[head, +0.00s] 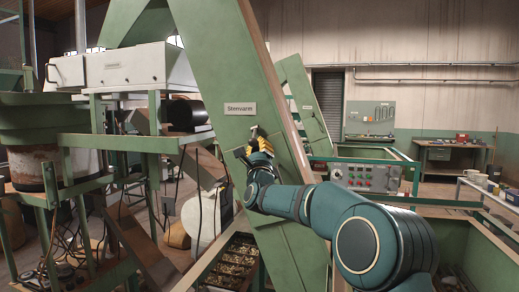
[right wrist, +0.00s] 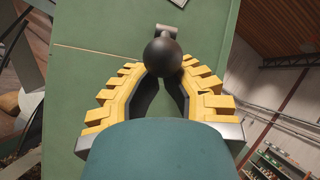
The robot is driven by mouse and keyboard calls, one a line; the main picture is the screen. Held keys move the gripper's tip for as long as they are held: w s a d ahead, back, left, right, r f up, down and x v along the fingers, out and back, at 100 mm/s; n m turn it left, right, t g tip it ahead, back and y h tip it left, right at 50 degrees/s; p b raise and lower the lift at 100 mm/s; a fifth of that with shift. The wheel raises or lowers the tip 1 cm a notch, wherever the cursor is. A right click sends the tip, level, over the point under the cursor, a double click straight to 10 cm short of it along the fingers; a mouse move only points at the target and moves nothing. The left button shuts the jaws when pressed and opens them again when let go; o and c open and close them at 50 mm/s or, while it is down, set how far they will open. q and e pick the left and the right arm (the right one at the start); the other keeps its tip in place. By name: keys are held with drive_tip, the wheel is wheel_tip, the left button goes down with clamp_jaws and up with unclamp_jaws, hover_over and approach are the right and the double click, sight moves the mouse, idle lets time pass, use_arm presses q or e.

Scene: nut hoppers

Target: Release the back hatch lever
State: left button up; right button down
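The hatch lever shows in the right wrist view as a round black knob (right wrist: 162,56) on a short grey stem, in front of the green sloping conveyor casing (head: 215,65). My right gripper (right wrist: 163,72), with yellow stepped fingers, reaches up to this knob, one finger on each side. The knob overlaps the fingertips, so I cannot tell whether they touch or grip it. In the head view my right gripper (head: 258,143) is at the casing, just below the "Stenvarm" label, and the lever there is small and partly hidden. My left gripper is not in view.
A control panel (head: 366,177) with buttons stands right of my right arm. A chute of nuts (head: 236,262) lies below the casing. Green frames, a hopper (head: 38,165) and white housings (head: 125,66) fill the left. A workbench (head: 450,155) stands far back right.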

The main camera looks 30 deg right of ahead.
drive_tip(key=shift+a+r, duration=0.1)
drive_tip(key=shift+s+a+r+m+g+h+p, duration=0.2)
drive_tip(key=shift+a+r+m+g+p, duration=0.15)
drive_tip(key=shift+m+g, duration=0.45)
drive_tip(key=shift+s+a+r+m+g+h+p, duration=0.1)
drive_tip(key=shift+a+r+m+g+h+p, duration=0.25)
drive_tip(key=shift+g, duration=0.85)
drive_tip(key=shift+a+r+p, duration=0.45)
drive_tip(key=shift+a+r, duration=0.1)
drive_tip(key=shift+r, duration=0.3)
drive_tip(key=shift+w+a+r+m+g+p, duration=0.1)
drive_tip(key=shift+r+m+g+p, duration=0.2)
drive_tip(key=shift+g, duration=0.2)
drive_tip(key=shift+a+r+m+g+p, duration=0.15)
drive_tip(key=shift+g+p, duration=0.15)
drive_tip(key=shift+g, duration=0.2)
drive_tip(key=shift+r, duration=0.25)
drive_tip(key=shift+w+r, duration=0.15)
drive_tip(key=shift+r, duration=0.05)
drive_tip(key=shift+a+r, duration=0.1)
drive_tip(key=shift+r, duration=0.1)
